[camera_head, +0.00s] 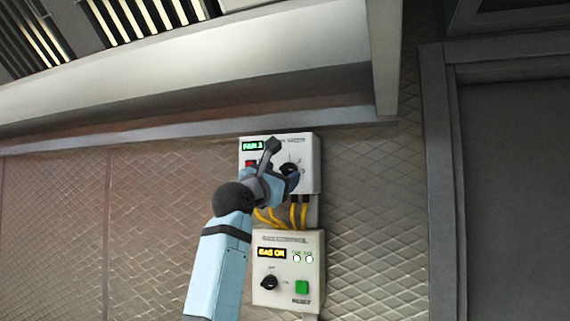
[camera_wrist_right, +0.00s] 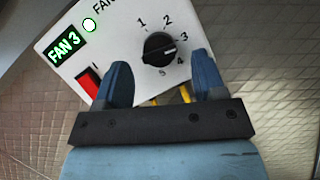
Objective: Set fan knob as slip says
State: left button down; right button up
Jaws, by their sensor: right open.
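The fan knob (camera_wrist_right: 159,46) is black and round, on a white control box (camera_head: 306,147) on the wall. Numbers 1 to 5 ring it in the right wrist view. Its white mark points right, near 3 and 4. The box's green display (camera_wrist_right: 65,49) reads FAN 3. In the head view, the knob (camera_head: 289,169) is partly covered by my gripper. My right gripper (camera_wrist_right: 160,62) is open, with its blue fingers apart on either side of the knob's lower part in the picture; I cannot tell whether they touch it. I see no slip. My left gripper is not in view.
A red switch (camera_wrist_right: 88,82) sits beside the knob. Below, a second box (camera_head: 313,245) shows GAS ON, with a black knob (camera_head: 269,282) and a green button (camera_head: 302,287). Yellow cables (camera_head: 302,214) run between the boxes. A metal hood (camera_head: 200,70) juts out above.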

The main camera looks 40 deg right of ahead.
aim_at(288, 167)
jog(key=shift+p+x, duration=0.3)
jog(key=shift+x, duration=0.95)
jog(key=shift+a, duration=0.1)
jog(key=c, duration=0.9)
